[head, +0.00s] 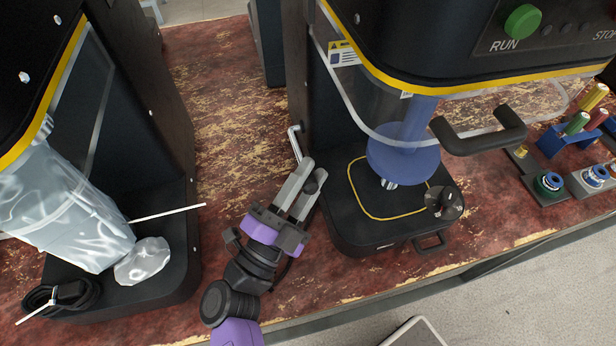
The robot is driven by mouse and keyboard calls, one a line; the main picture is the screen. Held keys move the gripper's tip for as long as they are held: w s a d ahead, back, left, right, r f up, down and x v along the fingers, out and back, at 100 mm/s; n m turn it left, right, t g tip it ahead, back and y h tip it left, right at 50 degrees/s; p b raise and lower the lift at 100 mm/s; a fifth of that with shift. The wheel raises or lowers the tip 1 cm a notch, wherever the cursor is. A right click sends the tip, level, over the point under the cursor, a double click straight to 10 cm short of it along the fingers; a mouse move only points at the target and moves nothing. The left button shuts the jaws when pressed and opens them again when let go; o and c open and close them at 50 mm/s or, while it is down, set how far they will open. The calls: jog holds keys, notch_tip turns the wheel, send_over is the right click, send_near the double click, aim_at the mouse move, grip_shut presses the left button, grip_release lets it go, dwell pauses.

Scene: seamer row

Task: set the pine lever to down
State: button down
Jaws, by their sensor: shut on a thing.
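The lever (295,143) is a thin pale metal rod on the left side of the middle seamer (300,60). It bends at its top and runs down towards my gripper (313,172). My gripper's two grey fingers are closed around a small dark piece at the lever's lower end, beside the seamer's base. The fingers partly hide this piece, so its colour and exact shape are hard to tell.
A bagged machine (70,205) stands left, with a thin white rod (165,213) sticking out. The seamer has a clear guard, a blue disc (403,165), a black handle (478,136) and a dark knob (443,201). Coloured tools (577,124) stand right. Bare tabletop (215,100) lies between the machines.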

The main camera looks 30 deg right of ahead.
dwell(0.3)
jog(key=c, duration=1.2)
grip_release()
jog(key=shift+o, duration=0.2)
jog(key=shift+r, duration=0.15)
